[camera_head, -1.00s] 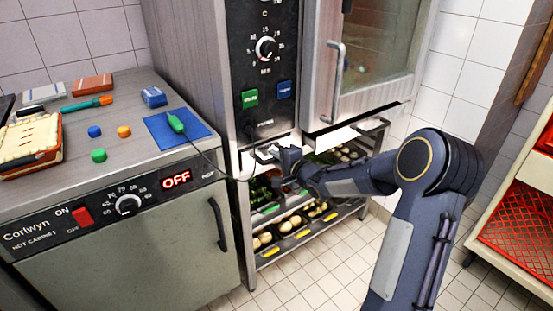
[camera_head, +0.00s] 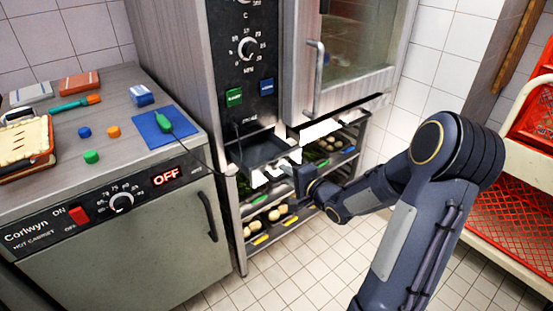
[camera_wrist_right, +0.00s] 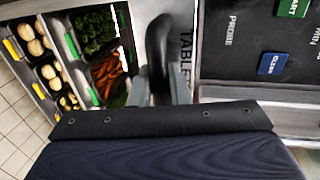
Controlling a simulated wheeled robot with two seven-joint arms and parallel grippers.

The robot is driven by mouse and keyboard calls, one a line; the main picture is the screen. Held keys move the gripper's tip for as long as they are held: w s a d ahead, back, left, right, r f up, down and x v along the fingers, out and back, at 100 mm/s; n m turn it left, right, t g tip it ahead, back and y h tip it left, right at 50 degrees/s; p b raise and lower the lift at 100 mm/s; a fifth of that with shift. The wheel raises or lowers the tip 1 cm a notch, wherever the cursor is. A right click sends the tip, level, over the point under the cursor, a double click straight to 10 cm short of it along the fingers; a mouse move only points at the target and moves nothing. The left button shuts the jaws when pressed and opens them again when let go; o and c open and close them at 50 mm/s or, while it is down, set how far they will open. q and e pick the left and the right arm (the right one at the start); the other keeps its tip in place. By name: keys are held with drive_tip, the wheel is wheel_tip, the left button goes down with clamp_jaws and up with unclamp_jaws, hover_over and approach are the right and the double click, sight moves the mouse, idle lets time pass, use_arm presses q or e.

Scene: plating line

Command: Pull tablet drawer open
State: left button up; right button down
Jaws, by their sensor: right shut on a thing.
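The tablet drawer (camera_head: 262,150) stands out from the oven below the control panel, with its dark inside showing. Its pale front is partly hidden by my right gripper (camera_head: 296,168). In the right wrist view, the two grey fingers of my right gripper (camera_wrist_right: 162,88) are shut on the black drawer handle (camera_wrist_right: 160,42). A pale strip beside the handle bears lettering that starts "TABLE" (camera_wrist_right: 186,48). My left gripper is not in view.
A rack with food trays (camera_head: 268,222) stands below the oven, close under the drawer. The hot cabinet (camera_head: 120,240) is to the left, with a green probe (camera_head: 163,123) on a blue mat and its cable running to the oven. Tiled floor is clear in front.

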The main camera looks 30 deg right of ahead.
drive_tip(key=shift+s, duration=0.3)
drive_tip(key=shift+w, duration=0.1)
drive_tip(key=c, duration=1.4)
unclamp_jaws()
drive_tip(key=shift+c, duration=0.2)
drive_tip(key=p+v, duration=0.1)
drive_tip(key=v, duration=0.6)
drive_tip(key=shift+s, duration=0.4)
drive_tip(key=shift+r, duration=0.1)
